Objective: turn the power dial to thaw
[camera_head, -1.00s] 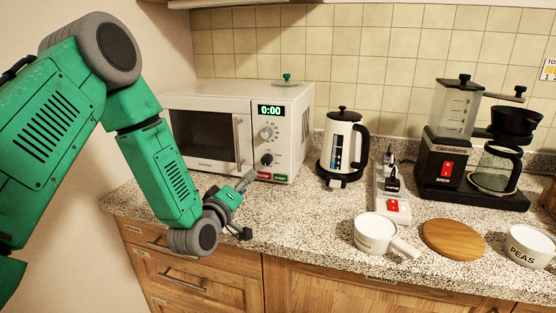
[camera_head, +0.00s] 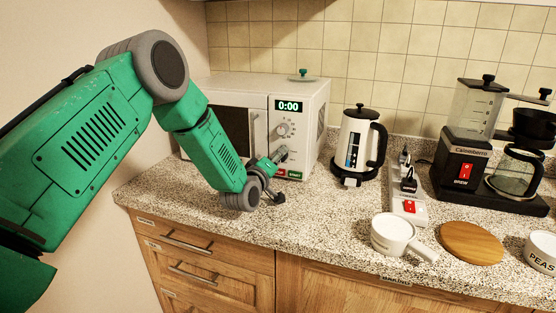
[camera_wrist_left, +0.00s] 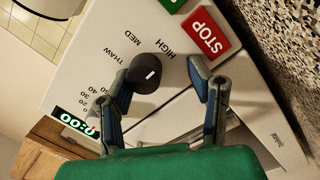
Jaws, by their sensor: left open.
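The power dial is a black round knob with a white pointer mark (camera_wrist_left: 146,75) on the microwave's front panel. In the left wrist view the words THAW, MED and HIGH curve around it, and the mark seems to point towards HIGH. My left gripper (camera_wrist_left: 160,72) is open, with one finger on each side of the dial; whether a finger touches it I cannot tell. In the head view the gripper (camera_head: 277,160) is at the lower part of the panel and partly hides the dial. The microwave (camera_head: 308,125) is white and its display reads 0:00. My right gripper is not in view.
The red STOP button (camera_wrist_left: 202,36) and a green button (camera_wrist_left: 172,4) lie close to the dial. A lighter upper dial (camera_head: 283,130) sits above it. The kettle (camera_head: 355,145) stands right of the microwave. A power strip (camera_head: 409,205) and white pan (camera_head: 393,235) are farther right.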

